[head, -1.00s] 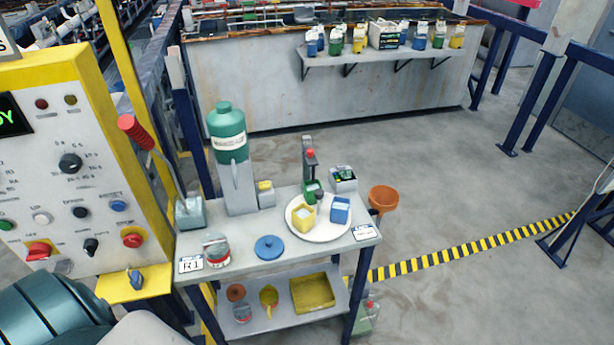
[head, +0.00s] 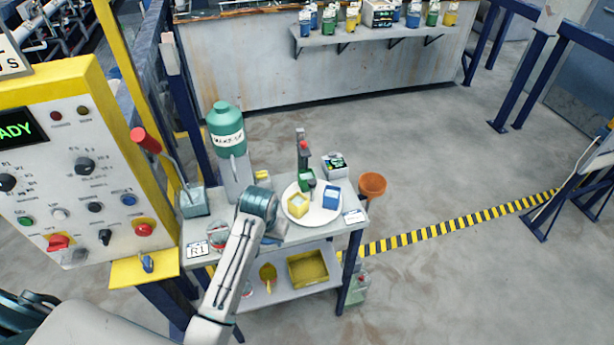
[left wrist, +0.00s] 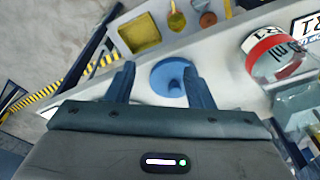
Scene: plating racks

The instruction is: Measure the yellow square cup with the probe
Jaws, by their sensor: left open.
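The yellow square cup (head: 297,206) stands on a round white plate (head: 315,217) on the upper shelf of a cart. A blue square cup (head: 331,198) stands to its right, and a green cup (head: 306,181) is behind, by a dark upright stand with a red part (head: 303,150). A small meter box with a dark display (head: 334,166) sits behind the plate; I cannot clearly make out the probe. My left gripper (left wrist: 160,84) is open and empty, over the cart left of the plate. A round blue lid (left wrist: 168,74) shows between its fingers in the left wrist view.
An orange funnel (head: 372,185) hangs at the cart's right end. The lower shelf holds a yellow tray (head: 308,268). A control panel stands left.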

